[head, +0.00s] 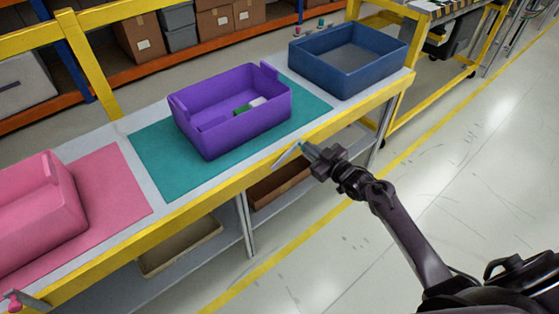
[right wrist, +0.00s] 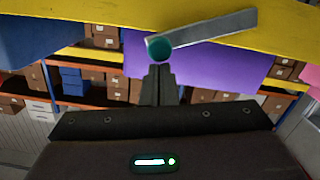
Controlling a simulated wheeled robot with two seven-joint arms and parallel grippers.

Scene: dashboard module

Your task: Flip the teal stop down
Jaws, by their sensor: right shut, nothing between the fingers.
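The teal stop is a flat grey metal bar (head: 286,156) with a round teal knob, on the yellow front edge of the bench in front of the teal mat. In the right wrist view the bar (right wrist: 215,31) runs up to the right from the teal knob (right wrist: 159,48). My right gripper (head: 308,149) is shut and empty, with its tips at the knob end of the stop. In the right wrist view its shut fingers (right wrist: 158,72) point at the knob; I cannot tell whether they touch it. My left gripper is out of view.
A purple tote (head: 207,138) with green and white items stands on the teal mat (head: 152,160). A blue tote (head: 345,85) is to its right. A pink tote (head: 40,225) and a pink stop (head: 15,303) are at left. Floor in front is clear.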

